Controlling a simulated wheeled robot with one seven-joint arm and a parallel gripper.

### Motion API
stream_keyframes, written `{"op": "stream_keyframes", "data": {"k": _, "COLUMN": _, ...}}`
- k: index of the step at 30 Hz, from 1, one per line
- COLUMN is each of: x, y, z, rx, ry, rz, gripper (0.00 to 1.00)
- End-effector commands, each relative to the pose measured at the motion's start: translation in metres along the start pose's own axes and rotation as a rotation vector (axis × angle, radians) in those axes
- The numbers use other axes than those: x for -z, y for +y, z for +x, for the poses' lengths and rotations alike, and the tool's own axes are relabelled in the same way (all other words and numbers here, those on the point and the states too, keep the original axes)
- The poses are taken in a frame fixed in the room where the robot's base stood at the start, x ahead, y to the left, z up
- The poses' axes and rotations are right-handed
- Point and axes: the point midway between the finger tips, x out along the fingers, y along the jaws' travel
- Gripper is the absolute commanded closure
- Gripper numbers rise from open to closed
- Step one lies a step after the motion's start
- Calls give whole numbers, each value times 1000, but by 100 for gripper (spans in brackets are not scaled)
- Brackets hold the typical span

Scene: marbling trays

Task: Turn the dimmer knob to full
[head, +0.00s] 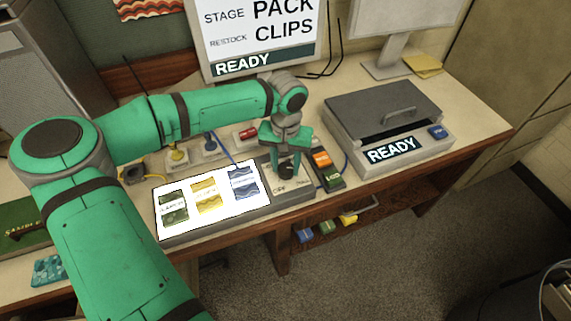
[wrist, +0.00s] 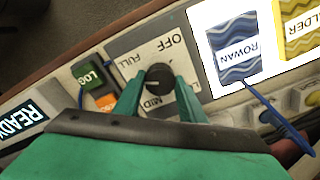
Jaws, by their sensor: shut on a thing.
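The dimmer knob (wrist: 159,80) is a round black knob on a grey panel (wrist: 140,47). In the wrist view OFF is printed above it to the right, FULL to the upper left and MID below. A small pale mark shows on the knob's left part; its exact setting is hard to read. My gripper (wrist: 158,88) has its green fingers on both sides of the knob, shut on it. In the head view my gripper (head: 285,158) points down over the knob (head: 286,172) at the right end of the lit tray panel.
The lit panel (head: 160,222) with marbled swatches lies left of the knob. A small box with orange and green buttons (head: 329,178) stands close on its right. Beyond is a grey lidded machine (head: 385,105) reading READY.

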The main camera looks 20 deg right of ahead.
Motion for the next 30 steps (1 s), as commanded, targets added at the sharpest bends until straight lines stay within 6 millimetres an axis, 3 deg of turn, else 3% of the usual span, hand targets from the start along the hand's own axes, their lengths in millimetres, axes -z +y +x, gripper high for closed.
{"op": "stream_keyframes", "data": {"k": 22, "x": 1, "y": 0, "z": -1, "rx": 0, "ry": 3, "rz": 90, "gripper": 86}}
{"op": "stream_keyframes", "data": {"k": 23, "x": 1, "y": 0, "z": -1, "rx": 0, "ry": 3, "rz": 89, "gripper": 59}}
{"op": "stream_keyframes", "data": {"k": 24, "x": 1, "y": 0, "z": -1, "rx": 0, "ry": 3, "rz": 89, "gripper": 49}}
{"op": "stream_keyframes", "data": {"k": 25, "x": 1, "y": 0, "z": -1, "rx": 0, "ry": 3, "rz": 89, "gripper": 45}}
{"op": "stream_keyframes", "data": {"k": 30, "x": 0, "y": 0, "z": 0, "rx": 0, "ry": 1, "rz": 89, "gripper": 45}}
